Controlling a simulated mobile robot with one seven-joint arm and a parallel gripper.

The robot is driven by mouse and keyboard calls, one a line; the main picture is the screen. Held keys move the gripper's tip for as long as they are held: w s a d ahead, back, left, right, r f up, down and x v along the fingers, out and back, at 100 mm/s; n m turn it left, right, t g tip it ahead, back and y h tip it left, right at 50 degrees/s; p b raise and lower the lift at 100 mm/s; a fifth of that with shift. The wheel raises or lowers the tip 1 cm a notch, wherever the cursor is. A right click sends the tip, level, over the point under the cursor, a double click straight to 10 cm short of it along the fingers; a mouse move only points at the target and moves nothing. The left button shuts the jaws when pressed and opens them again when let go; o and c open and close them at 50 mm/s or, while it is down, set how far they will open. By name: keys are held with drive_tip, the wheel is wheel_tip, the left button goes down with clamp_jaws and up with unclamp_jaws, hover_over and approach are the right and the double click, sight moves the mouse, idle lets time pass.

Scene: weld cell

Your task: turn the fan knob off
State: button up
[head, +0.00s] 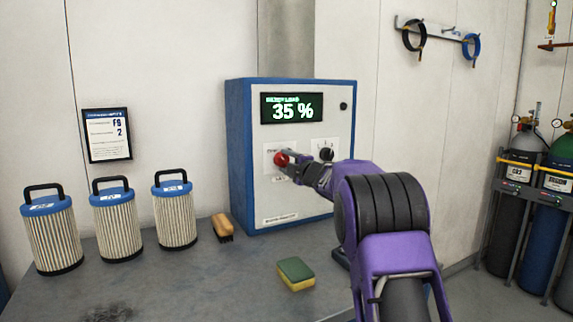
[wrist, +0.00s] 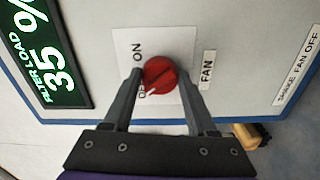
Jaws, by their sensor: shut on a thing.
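The red fan knob (head: 281,158) is on the front of the blue and white control box (head: 240,155), left of a black knob. In the wrist view, the red knob (wrist: 160,75) sits on a white plate marked ON and OFF, with FAN beside it. OFF is partly hidden by a finger. A white mark on the knob points to the lower left, toward the OFF lettering. My gripper (wrist: 160,78) is shut on the red knob, one finger on each side. In the head view my gripper (head: 288,168) reaches the knob from the right.
The display (head: 291,108) reads 35 %. A black knob (head: 326,154) is close to my arm. Several filter cartridges (head: 118,225), a brush (head: 222,227) and a sponge (head: 296,273) are on the bench. Gas cylinders (head: 520,200) stand at the right.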

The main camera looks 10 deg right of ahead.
drive_tip(key=shift+n, duration=0.5)
idle(0.3)
drive_tip(key=o, duration=1.4)
drive_tip(key=shift+c, duration=0.2)
drive_tip(key=shift+s, duration=0.1)
drive_tip(key=v, duration=1.7)
drive_tip(key=shift+s+r, duration=0.1)
